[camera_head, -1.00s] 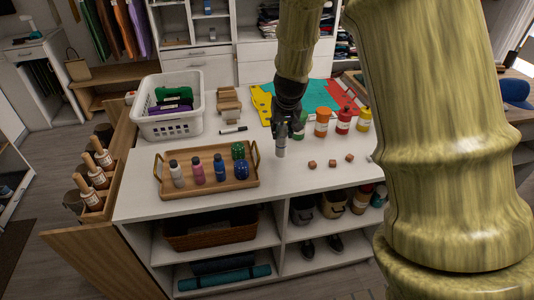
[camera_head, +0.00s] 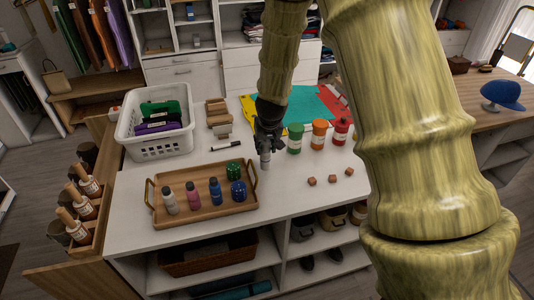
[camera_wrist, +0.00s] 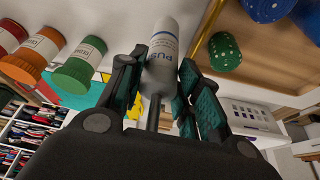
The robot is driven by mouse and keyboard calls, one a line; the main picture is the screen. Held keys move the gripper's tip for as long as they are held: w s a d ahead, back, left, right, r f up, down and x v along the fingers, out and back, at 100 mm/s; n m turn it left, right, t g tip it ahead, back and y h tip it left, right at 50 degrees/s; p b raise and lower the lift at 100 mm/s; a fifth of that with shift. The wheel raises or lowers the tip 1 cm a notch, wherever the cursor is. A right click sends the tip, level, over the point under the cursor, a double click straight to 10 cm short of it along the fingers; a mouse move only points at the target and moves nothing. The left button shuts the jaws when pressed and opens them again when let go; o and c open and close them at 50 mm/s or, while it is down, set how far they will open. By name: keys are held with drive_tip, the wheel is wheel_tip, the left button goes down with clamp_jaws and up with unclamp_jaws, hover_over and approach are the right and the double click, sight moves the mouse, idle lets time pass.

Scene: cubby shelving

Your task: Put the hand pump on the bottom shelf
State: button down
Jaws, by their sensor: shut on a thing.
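In the wrist view my gripper (camera_wrist: 158,95) is shut on a white cylinder with blue lettering and a dark rod, which looks like the hand pump (camera_wrist: 163,45). The pump's pale end also shows below the fingers in the head view (camera_head: 265,162). I cannot tell whether it touches the worktop. The bottom shelf (camera_head: 325,270) is partly seen under the worktop; it holds dark shoes and a rolled teal mat (camera_head: 245,291).
A white basket (camera_head: 155,147), wooden block stack (camera_head: 218,118), marker (camera_head: 226,146), small cubes (camera_head: 330,180) and jars (camera_head: 318,134) surround my gripper. A brown basket (camera_head: 208,261) fills the middle-left shelf.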

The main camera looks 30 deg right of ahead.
sight(266, 154)
drive_tip(key=shift+w+f, duration=0.35)
drive_tip(key=shift+f, duration=0.35)
drive_tip(key=shift+s+d+f+p, duration=0.1)
drive_tip(key=shift+s+f+p, duration=0.4)
drive_tip(key=shift+f, duration=0.2)
drive_tip(key=shift+x, duration=1.05)
drive_tip(key=shift+s+r, duration=0.1)
drive_tip(key=shift+s, duration=0.2)
drive_tip(key=c, duration=1)
unclamp_jaws()
drive_tip(key=shift+w, duration=0.15)
